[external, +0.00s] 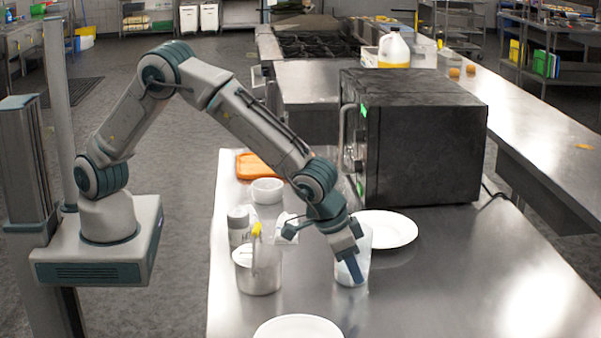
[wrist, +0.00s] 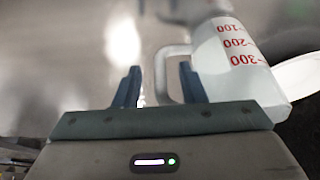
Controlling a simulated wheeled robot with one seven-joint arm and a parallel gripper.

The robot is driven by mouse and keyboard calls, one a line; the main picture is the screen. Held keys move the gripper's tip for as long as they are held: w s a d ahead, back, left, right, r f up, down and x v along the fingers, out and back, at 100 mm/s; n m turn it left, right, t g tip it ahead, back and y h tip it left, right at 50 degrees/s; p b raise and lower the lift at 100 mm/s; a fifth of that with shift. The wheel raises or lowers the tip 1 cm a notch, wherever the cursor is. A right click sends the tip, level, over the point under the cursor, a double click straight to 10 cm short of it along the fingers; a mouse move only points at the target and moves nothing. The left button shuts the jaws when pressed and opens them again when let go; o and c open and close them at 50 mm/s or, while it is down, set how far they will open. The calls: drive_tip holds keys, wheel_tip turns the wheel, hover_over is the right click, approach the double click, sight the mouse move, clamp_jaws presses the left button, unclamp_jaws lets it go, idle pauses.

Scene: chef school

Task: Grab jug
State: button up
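The jug is a translucent measuring jug with red marks (wrist: 238,60), at the right of the wrist view. In the external view the jug (external: 363,238) stands on the steel table, partly hidden behind my gripper (external: 353,268). Its pale loop handle (wrist: 161,72) points left in the wrist view, between my two blue fingers (wrist: 159,67). The fingers are apart, with a gap to the left of the handle. The right finger overlaps the handle's opening, close to the jug's body. I cannot tell whether either finger touches it.
A metal pot (external: 258,272), a lidded jar (external: 238,228) and a white bowl (external: 267,191) stand left of the jug. A white plate (external: 388,230) lies right behind it, another plate (external: 298,328) in front. A black microwave (external: 425,140) stands behind. The table's right front is clear.

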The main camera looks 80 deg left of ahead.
drive_tip(key=shift+f, duration=0.1)
drive_tip(key=shift+c, duration=0.4)
clamp_jaws()
drive_tip(key=shift+r, duration=0.2)
drive_tip(key=shift+r+b, duration=0.35)
drive_tip(key=shift+r, duration=0.35)
drive_tip(key=s+d+r+b, duration=0.3)
drive_tip(key=s+d+r, duration=0.3)
drive_tip(key=s+r, duration=0.3)
drive_tip(key=shift+s+d, duration=0.25)
drive_tip(key=shift+d, duration=0.05)
drive_tip(key=shift+r, duration=0.15)
idle(0.8)
